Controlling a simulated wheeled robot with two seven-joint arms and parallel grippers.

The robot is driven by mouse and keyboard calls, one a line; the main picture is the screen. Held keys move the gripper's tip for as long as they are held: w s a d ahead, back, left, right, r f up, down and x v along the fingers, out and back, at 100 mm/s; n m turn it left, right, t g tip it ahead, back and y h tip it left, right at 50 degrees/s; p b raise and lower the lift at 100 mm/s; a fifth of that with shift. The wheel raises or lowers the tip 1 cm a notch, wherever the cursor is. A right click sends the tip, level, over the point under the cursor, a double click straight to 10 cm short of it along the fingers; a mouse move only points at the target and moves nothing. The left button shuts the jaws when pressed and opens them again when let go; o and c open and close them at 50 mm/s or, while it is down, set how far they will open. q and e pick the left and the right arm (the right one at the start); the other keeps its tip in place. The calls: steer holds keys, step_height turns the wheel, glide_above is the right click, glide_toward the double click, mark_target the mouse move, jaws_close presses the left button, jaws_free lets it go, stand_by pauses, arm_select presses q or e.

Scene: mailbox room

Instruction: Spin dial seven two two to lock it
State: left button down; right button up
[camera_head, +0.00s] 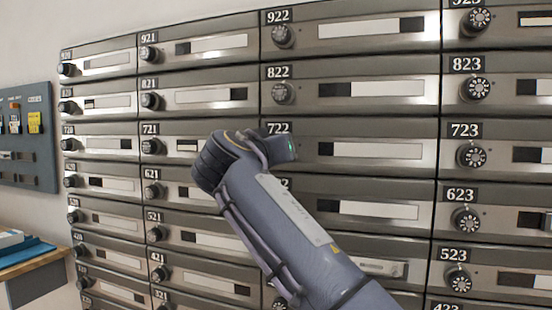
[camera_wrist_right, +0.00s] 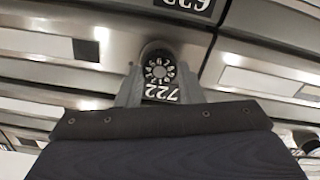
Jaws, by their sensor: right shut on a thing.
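Mailbox 722 (camera_head: 375,150) is in the middle of the wall of mailboxes in the head view, its number plate (camera_head: 278,128) partly covered by my right arm. Its dial is hidden there behind my wrist. In the right wrist view, the picture is upside down and the round black dial with white numerals (camera_wrist_right: 158,70) shows above the 722 plate (camera_wrist_right: 162,93). My right gripper (camera_wrist_right: 158,78) is shut on this dial, one finger on each side. The dial's exact setting is too small to read. My left gripper is not in view.
Mailboxes with dials surround it: 822 (camera_head: 282,92) above, 721 (camera_head: 152,146) to the left and 723 (camera_head: 471,154) to the right. A dark board (camera_head: 25,150) hangs at far left above a wooden table edge (camera_head: 35,261).

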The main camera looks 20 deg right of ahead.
steer(key=shift+m+b, duration=0.3)
steer(key=shift+m, duration=0.5)
steer(key=o, duration=1)
steer(key=b+v, duration=0.1)
steer(key=v, duration=0.6)
steer(key=shift+s+a+b, duration=0.2)
steer(key=shift+s+b, duration=0.1)
steer(key=shift+s, duration=0.05)
